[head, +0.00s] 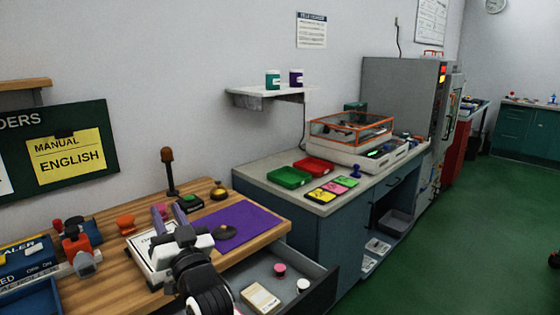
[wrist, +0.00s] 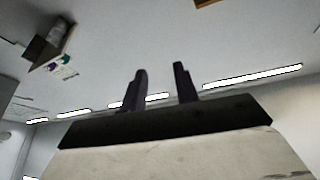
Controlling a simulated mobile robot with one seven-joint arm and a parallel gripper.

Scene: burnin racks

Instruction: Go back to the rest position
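My gripper (wrist: 160,82) shows in the wrist view with its two dark fingers apart and nothing between them. Behind the fingers, that view shows the ceiling with its light strips. In the head view, my arm rises at the bottom middle, in front of the wooden table (head: 95,291). The fingers (head: 165,214) show there above a white board on the table. I cannot tell the exact height of the gripper above the table.
A purple mat (head: 248,222) and a dark round object (head: 226,231) lie on the table. An open drawer (head: 322,284) juts out below its right side. A grey counter (head: 322,205) with red and green trays stands beyond. Green floor (head: 455,245) is clear on the right.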

